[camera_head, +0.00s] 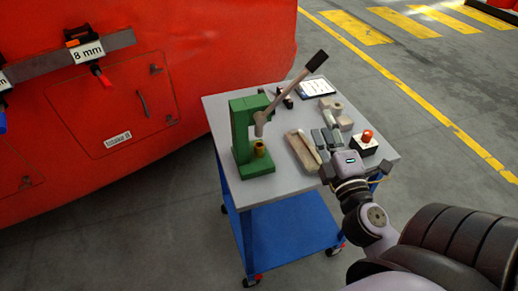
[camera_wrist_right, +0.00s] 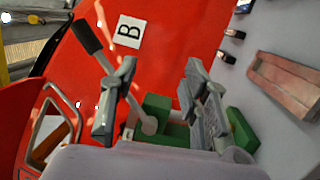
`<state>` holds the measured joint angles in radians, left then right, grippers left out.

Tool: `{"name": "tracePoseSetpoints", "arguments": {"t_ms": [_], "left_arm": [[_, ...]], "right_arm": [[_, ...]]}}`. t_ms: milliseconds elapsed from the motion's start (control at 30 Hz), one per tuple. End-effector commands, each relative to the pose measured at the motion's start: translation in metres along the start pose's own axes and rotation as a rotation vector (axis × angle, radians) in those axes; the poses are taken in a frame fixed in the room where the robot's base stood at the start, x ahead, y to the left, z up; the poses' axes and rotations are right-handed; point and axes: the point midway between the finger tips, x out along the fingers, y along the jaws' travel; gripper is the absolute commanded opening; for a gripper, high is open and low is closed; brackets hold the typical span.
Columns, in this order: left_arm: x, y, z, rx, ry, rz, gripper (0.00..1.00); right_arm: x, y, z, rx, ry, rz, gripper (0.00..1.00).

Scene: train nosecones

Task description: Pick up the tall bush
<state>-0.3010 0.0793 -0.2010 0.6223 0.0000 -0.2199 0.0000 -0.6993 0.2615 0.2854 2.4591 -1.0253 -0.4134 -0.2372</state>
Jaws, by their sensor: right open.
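Small bushes are in view, but I cannot tell for sure which is the tall one. A brass-coloured bush (camera_head: 259,149) stands on the base of the green press (camera_head: 241,135) at the left of the table. Small dark pieces (camera_head: 284,101) stand behind the press lever. Two small dark pieces with pale ends, an upper one (camera_wrist_right: 234,34) and a lower one (camera_wrist_right: 227,58), show in the right wrist view. My right gripper (camera_head: 326,139) is open and empty above the table, right of the press. Its spread fingers (camera_wrist_right: 155,95) frame the green press in the wrist view. My left gripper is out of view.
The grey tabletop (camera_head: 222,103) also holds a wooden tray (camera_head: 299,153), beige blocks (camera_head: 331,105), a clipboard (camera_head: 314,88) and a red button box (camera_head: 366,141). The press lever (camera_head: 293,90) sticks up high. A red train nosecone (camera_head: 215,60) stands behind left.

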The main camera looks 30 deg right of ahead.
Motion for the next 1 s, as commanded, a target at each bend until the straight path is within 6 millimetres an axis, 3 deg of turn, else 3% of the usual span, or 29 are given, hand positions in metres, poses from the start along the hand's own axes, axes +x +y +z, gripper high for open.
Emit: {"name": "tracePoseSetpoints", "arguments": {"t_ms": [67, 167, 300, 433, 667, 1000], "left_arm": [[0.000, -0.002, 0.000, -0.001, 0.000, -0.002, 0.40], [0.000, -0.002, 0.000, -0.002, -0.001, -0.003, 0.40], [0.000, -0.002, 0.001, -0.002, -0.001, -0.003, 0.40], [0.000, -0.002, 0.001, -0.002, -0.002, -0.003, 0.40], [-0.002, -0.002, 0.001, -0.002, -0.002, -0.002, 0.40], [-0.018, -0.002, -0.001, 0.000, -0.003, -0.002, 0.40]], "right_arm": [[0.000, 0.023, -0.017, -0.273, 0.150, 0.109, 0.42], [-0.009, 0.026, -0.044, -0.633, 0.350, 0.191, 0.42], [-0.025, -0.007, -0.058, -1.079, 0.599, 0.196, 0.42], [-0.037, -0.043, -0.046, -1.364, 0.764, 0.136, 0.42], [-0.041, -0.071, -0.030, -1.550, 0.875, 0.064, 0.42], [0.003, -0.098, -0.062, -1.550, 0.875, 0.065, 0.42]]}}
